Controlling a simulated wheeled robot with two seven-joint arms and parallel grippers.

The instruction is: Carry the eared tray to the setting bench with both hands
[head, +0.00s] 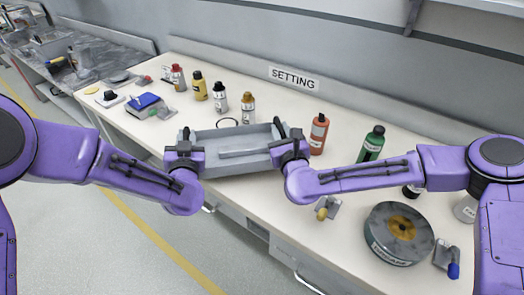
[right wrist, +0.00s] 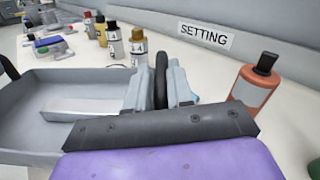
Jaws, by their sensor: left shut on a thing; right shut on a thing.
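The grey eared tray (head: 232,137) is between my two grippers, over the front part of the setting bench (head: 340,185). A lighter grey bar-shaped piece (head: 245,153) lies in it. My left gripper (head: 184,140) is shut on the tray's left ear. My right gripper (head: 289,140) is shut on the right ear. In the right wrist view the right gripper (right wrist: 160,88) closes around a dark upright ear, and the tray (right wrist: 60,90) extends to the left. The tray looks about level; I cannot tell whether its underside touches the bench. A SETTING sign (head: 293,77) is on the wall.
Several bottles stand behind the tray, with an orange bottle (head: 319,134) and a green bottle (head: 371,145) to its right. A round grey wheel (head: 399,233) sits at the right front. A blue box (head: 146,103) lies at the left. Another grey bench (head: 75,70) is further left.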

